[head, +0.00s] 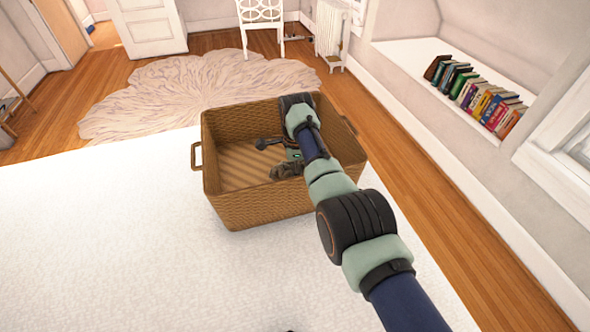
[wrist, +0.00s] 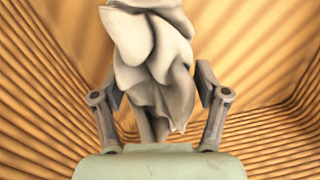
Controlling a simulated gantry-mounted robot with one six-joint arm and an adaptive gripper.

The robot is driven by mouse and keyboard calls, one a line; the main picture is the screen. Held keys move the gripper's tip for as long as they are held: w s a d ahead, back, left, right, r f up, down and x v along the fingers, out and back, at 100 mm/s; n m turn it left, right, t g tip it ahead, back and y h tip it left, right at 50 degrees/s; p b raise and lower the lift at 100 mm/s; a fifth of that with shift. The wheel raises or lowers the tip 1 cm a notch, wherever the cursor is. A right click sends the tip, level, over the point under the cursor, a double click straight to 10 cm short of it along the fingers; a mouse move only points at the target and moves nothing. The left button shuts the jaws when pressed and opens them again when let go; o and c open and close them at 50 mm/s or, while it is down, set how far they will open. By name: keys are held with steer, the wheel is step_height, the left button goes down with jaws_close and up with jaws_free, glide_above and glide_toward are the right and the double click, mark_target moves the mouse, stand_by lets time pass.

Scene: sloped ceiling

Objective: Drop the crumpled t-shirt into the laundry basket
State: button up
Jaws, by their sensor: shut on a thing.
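The laundry basket (head: 250,212) is a brown woven rectangular basket with side handles, standing on the white surface in the head view. Its ribbed inner wall (wrist: 35,125) surrounds the wrist view. My gripper (head: 284,160) is inside the basket opening, toward its right half. The crumpled t-shirt (wrist: 150,55) is grey-white and bunched up between the two fingers of my gripper (wrist: 160,85) in the wrist view. My gripper is shut on it. In the head view the t-shirt (head: 287,171) is mostly hidden by my arm. I cannot tell whether it touches the basket floor.
A white carpet or mat (head: 110,250) lies around the basket. A beige scalloped rug (head: 190,90) lies behind it. A white chair (head: 261,20) and a radiator (head: 332,35) stand at the back. Books (head: 475,93) line a ledge at the right.

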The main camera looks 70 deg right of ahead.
steer(key=shift+f+b, duration=0.35)
steer(key=shift+f, duration=0.2)
steer(key=o, duration=1.2)
steer(key=shift+o, duration=0.2)
steer(key=shift+r, duration=0.15)
steer(key=r+p, duration=0.1)
steer(key=r, duration=0.3)
steer(key=r+p, duration=0.1)
steer(key=r, duration=0.3)
steer(key=r+p, duration=0.2)
steer(key=r, duration=0.3)
steer(key=shift+s+a, duration=0.2)
steer(key=shift+a, duration=0.2)
